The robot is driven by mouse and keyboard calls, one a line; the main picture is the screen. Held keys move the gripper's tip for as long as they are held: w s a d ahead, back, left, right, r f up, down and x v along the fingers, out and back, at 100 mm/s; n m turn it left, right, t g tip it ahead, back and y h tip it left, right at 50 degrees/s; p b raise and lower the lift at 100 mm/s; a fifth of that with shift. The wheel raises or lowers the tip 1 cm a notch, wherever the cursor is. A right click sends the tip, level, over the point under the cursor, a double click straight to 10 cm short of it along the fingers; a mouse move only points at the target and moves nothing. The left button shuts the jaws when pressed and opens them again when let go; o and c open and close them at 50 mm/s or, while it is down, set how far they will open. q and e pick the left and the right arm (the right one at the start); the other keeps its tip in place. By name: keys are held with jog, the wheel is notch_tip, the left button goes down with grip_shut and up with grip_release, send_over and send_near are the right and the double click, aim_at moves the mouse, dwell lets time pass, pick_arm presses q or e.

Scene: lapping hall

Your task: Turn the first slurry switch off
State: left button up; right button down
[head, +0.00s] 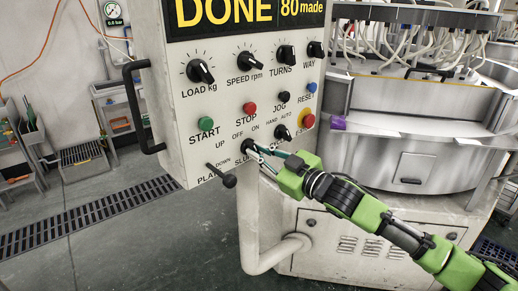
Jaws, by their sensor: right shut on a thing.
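The slurry switch is a black rotary knob (247,146) low on the pale control panel (180,125). OFF and ON are printed above it, and a partly hidden label starting "SLU" is below it. My right gripper (258,150), green with thin dark fingers, comes in from the lower right and is shut on this knob. The fingertips cover part of the knob, so I cannot tell which way it points. My left gripper is not in view.
Close by are a HAND/AUTO knob (283,132), a red STOP button (250,108), a red button on yellow (308,121) and a black lever (226,180). A black handle (141,107) juts from the panel's left side. The round machine (420,165) stands behind my right arm.

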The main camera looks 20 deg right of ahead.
jog(key=shift+n, duration=0.6)
jog(key=c, duration=2.1)
grip_release()
jog(key=shift+v, duration=6)
jog(key=shift+f, duration=0.1)
